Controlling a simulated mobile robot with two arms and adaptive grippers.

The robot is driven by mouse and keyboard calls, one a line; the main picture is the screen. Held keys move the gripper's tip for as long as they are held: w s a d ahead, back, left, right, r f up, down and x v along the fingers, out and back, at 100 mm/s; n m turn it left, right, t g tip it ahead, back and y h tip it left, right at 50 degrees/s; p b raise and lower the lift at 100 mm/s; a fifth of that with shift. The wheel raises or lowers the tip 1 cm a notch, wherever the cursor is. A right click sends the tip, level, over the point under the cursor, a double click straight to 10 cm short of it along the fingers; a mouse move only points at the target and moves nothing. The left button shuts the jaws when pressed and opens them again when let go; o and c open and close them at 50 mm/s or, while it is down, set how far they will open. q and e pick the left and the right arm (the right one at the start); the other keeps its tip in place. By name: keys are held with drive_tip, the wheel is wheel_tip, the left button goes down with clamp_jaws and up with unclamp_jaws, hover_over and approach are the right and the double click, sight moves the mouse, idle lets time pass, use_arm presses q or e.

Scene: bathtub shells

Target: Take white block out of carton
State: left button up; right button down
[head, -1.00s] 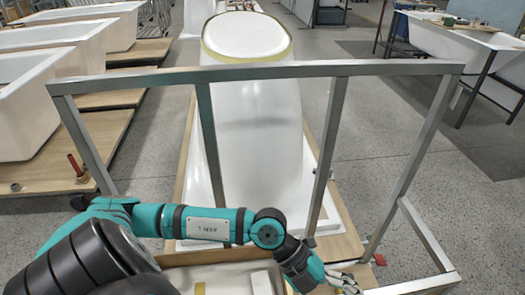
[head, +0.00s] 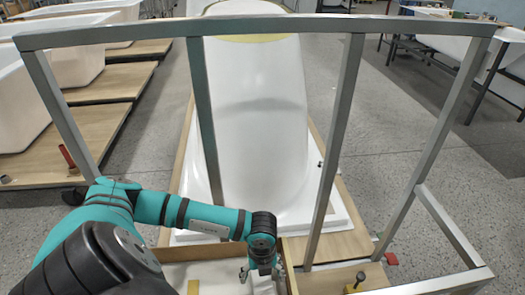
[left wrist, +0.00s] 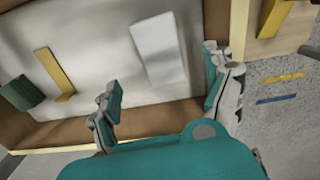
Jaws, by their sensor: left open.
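The white block (left wrist: 158,50) lies on the pale floor of the carton in the left wrist view. The open brown carton (head: 200,252) is at the bottom of the head view; its near wall (left wrist: 150,128) also shows in the left wrist view. My left gripper (head: 263,272) points down at the carton's right part. In the left wrist view its fingers (left wrist: 162,75) are open and empty, one to each side of the block in the picture. I cannot tell how far above the block they are. My right gripper is not in view.
A yellow angled piece (left wrist: 58,75) and a dark green block (left wrist: 20,92) are also in the carton. A white tub shell (head: 255,110) lies beyond. A wooden board (head: 340,278) is to the right.

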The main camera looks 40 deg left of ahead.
sight(263, 285)
use_arm(q)
wheel_tip(263, 285, down, 7)
drive_tip(key=shift+w+b, duration=0.15)
drive_tip(key=shift+b, duration=0.7)
drive_tip(key=shift+f, duration=0.4)
drive_tip(key=c, duration=0.9)
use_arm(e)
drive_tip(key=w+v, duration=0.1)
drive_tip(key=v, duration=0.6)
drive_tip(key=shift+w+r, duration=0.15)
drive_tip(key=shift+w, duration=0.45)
